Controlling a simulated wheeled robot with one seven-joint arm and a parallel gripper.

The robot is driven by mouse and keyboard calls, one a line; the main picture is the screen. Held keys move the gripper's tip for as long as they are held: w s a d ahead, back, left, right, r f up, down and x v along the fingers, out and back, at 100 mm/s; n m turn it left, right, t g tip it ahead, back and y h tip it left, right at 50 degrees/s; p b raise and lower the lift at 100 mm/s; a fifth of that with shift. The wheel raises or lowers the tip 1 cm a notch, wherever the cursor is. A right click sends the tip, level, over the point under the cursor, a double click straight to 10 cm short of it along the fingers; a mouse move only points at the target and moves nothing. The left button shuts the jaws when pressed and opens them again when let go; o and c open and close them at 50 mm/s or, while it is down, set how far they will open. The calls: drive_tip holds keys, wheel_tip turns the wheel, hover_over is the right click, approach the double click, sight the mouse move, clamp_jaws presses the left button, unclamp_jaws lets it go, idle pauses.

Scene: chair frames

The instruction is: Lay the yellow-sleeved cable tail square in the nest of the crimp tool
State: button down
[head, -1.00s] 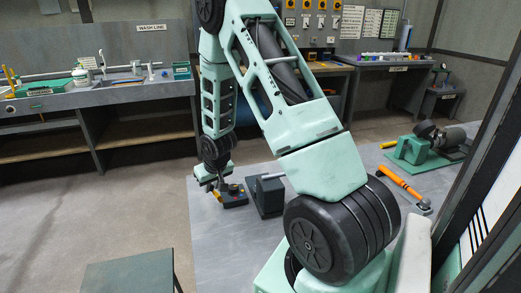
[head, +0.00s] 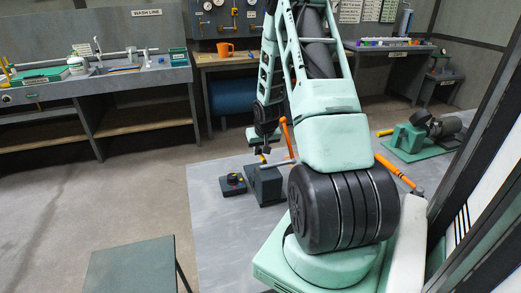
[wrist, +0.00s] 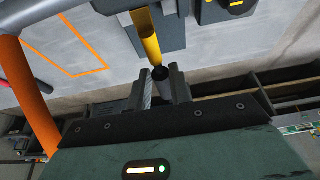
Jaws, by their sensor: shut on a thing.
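The yellow-sleeved cable tail (wrist: 149,38) shows in the wrist view with its dark end between the fingers. My gripper (wrist: 159,86) is shut on it. In the head view, my gripper (head: 266,149) hangs close above the crimp tool's dark grey block (head: 265,186), with a bit of yellow just under the fingers. The tool has a grey bar and a raised orange handle (head: 286,134); the handle also shows at the left of the wrist view (wrist: 30,105). The nest is hidden, and I cannot tell whether the tail touches the tool.
A small dark box with a red button (head: 233,184) stands just left of the tool. An orange outline (wrist: 75,50) marks the bench top. A green-based machine (head: 420,140) and an orange-handled tool (head: 398,173) lie to the right. The front of the bench top (head: 225,235) is clear.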

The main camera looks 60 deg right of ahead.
drive_tip(key=shift+f+b, duration=2.75)
drive_tip(key=shift+f, duration=1.15)
drive_tip(key=shift+s+a+f+b, duration=0.15)
drive_tip(key=shift+s+f+b, duration=0.05)
drive_tip(key=shift+f+b, duration=0.25)
drive_tip(key=shift+s+a+f+b, duration=0.1)
drive_tip(key=shift+s+f+b, duration=0.05)
drive_tip(key=shift+f+b, duration=0.2)
drive_tip(key=c, duration=1.2)
unclamp_jaws()
drive_tip(key=shift+r, duration=0.5)
drive_tip(key=v, duration=0.6)
drive_tip(key=p+v, duration=0.1)
drive_tip(key=v, duration=0.5)
drive_tip(key=p+v, duration=0.1)
drive_tip(key=v, duration=0.5)
drive_tip(key=shift+w+d+r, duration=0.15)
drive_tip(key=shift+w+r, duration=0.15)
